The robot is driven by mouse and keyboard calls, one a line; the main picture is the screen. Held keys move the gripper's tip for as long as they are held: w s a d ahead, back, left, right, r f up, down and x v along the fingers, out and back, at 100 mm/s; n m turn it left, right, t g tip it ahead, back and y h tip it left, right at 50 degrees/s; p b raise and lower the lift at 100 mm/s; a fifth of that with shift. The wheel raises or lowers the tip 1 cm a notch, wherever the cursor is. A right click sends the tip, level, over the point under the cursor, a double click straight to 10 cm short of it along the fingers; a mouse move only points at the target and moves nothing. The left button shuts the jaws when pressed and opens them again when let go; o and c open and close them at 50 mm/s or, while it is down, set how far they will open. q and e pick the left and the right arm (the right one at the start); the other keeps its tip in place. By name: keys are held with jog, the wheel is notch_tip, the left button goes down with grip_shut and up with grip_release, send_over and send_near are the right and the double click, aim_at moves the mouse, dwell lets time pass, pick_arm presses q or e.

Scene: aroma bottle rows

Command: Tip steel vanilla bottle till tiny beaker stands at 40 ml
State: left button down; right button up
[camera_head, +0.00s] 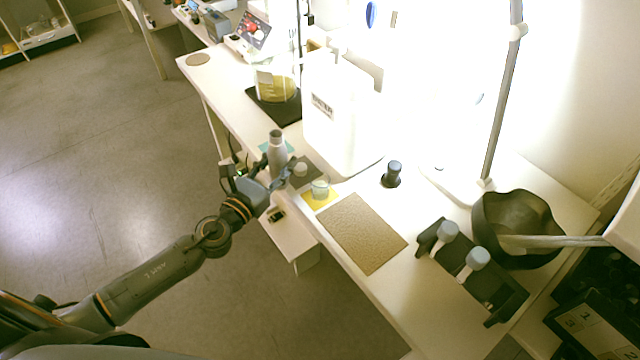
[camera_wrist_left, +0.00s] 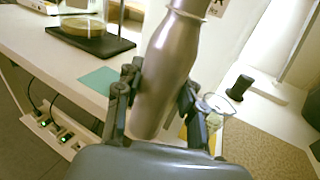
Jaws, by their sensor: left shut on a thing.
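A steel bottle (camera_head: 277,153) is upright in the head view, near the front edge of the bench. My left gripper (camera_head: 279,178) is shut around its lower body; the left wrist view shows the steel bottle (camera_wrist_left: 168,75) between the two fingers (camera_wrist_left: 158,100). I cannot read a vanilla label on it. A tiny beaker (camera_head: 320,188) stands on a yellow mat just right of the gripper in the head view. Its fill level is too small to read. My right gripper is not in view.
A large white canister (camera_head: 340,115) stands behind the beaker. A brown mat (camera_head: 361,233), a rack with grey-capped bottles (camera_head: 470,272) and a dark bowl (camera_head: 517,228) lie to the right. A big beaker of yellow liquid (camera_head: 275,85) stands behind left.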

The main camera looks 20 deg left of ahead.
pick_arm(q)
jog(key=shift+f, duration=0.15)
jog(key=shift+n, duration=0.3)
jog(key=shift+a+r+p, duration=0.4)
jog(key=shift+a+r, duration=0.6)
jog(key=shift+r, duration=0.2)
jog(key=a+r+p, duration=0.1)
jog(key=a+r, duration=0.2)
jog(key=shift+s, duration=0.1)
